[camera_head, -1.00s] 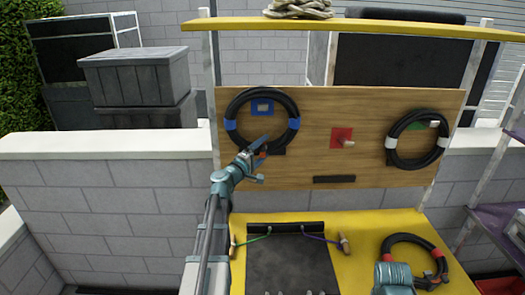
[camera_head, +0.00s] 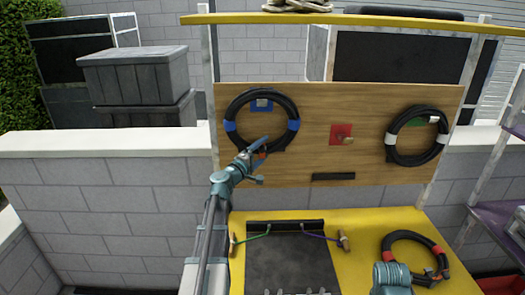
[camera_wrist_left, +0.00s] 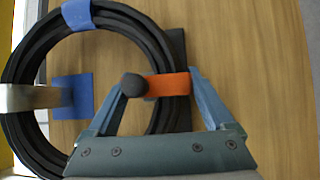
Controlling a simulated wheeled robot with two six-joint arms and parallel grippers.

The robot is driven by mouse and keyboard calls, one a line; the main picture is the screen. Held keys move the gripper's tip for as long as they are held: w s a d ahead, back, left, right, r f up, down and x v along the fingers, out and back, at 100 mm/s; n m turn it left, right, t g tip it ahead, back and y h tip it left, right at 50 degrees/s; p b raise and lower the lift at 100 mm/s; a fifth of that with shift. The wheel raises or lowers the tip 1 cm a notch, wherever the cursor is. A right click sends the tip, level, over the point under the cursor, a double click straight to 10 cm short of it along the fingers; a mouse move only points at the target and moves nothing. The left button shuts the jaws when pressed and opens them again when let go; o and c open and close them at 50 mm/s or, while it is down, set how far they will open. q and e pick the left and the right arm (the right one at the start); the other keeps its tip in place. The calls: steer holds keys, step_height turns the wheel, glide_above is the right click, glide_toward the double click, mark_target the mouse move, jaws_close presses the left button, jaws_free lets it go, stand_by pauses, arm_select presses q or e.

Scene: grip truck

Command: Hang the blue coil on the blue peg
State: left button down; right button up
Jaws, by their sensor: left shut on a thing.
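The blue coil (camera_head: 231,126), a black ring with blue bands, is upright in front of the wooden board. It also shows in the left wrist view (camera_wrist_left: 76,14). The blue peg (camera_head: 262,102), a metal bar on a blue plate, lies inside the ring, just below its top. In the left wrist view the peg (camera_wrist_left: 35,97) crosses in front of the coil, so the ring is around it. Whether they touch is unclear. My left gripper (camera_head: 264,149) is shut on the coil's lower side, by an orange-red collar (camera_wrist_left: 168,86). My right gripper is not visible.
A red peg (camera_head: 346,140) is bare. A coil with white bands (camera_head: 393,139) hangs at the right by a green plate. A coil with red bands (camera_head: 392,239) lies on the yellow table (camera_head: 357,232), beside part of my right arm. A yellow shelf (camera_head: 385,20) runs above.

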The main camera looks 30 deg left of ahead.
arm_select(q)
steer(key=shift+w+a+f, duration=0.1)
steer(key=shift+w+a, duration=0.15)
steer(key=shift+a, duration=0.1)
steer(key=shift+c, duration=0.3)
jaws_free()
steer(key=shift+o, duration=0.3)
steer(key=shift+w+a+f, duration=0.2)
steer(key=shift+w+f, duration=0.15)
steer(key=shift+w, duration=0.1)
steer(key=shift+s+d+r, duration=0.15)
steer(key=shift+s+d, duration=0.05)
steer(key=shift+s, duration=0.4)
steer(key=s+a+f+b, duration=0.1)
steer(key=s, duration=1.1)
steer(key=shift+s+a, duration=0.25)
steer(key=shift+s, duration=0.05)
steer(key=shift+f, duration=0.1)
